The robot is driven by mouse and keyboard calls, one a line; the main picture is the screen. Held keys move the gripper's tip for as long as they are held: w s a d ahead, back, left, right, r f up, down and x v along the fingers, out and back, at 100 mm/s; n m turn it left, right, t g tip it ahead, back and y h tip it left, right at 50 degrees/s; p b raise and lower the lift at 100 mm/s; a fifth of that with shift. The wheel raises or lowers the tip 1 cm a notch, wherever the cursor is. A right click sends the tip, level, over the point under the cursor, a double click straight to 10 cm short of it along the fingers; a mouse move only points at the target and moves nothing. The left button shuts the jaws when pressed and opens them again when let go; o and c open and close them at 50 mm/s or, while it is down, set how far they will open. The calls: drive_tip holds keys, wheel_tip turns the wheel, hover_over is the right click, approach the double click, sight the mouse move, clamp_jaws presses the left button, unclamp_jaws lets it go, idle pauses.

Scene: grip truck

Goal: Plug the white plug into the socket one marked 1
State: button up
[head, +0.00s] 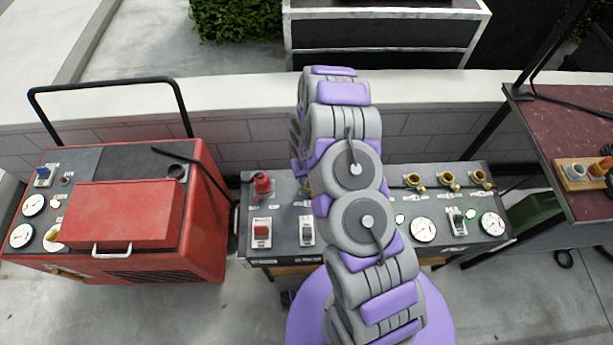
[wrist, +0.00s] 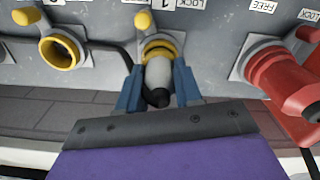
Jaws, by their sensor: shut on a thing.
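In the wrist view, my gripper (wrist: 157,88) has its two blue fingers shut on the white plug (wrist: 158,72), a pale cylinder with a black cable end. The plug's front meets the yellow-ringed socket (wrist: 160,44) beside the label 1 (wrist: 166,4). The front end appears to be inside the ring, but I cannot tell how deep. A yellow lever (wrist: 143,20) stands above this socket. In the head view, my arm hides the gripper and plug.
In the wrist view, an empty yellow socket (wrist: 60,52) is at left and a red plug (wrist: 285,75) at right. In the head view, the dark panel (head: 380,245) stands between a red machine (head: 130,215) and a dark red table (head: 565,120).

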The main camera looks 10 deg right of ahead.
drive_tip(key=shift+f, duration=0.25)
drive_tip(key=o, duration=1.2)
drive_tip(key=shift+o, duration=0.2)
drive_tip(key=shift+o, duration=1.3)
drive_tip(key=shift+r, duration=0.1)
drive_tip(key=shift+r+p, duration=0.95)
drive_tip(key=shift+r, duration=1.45)
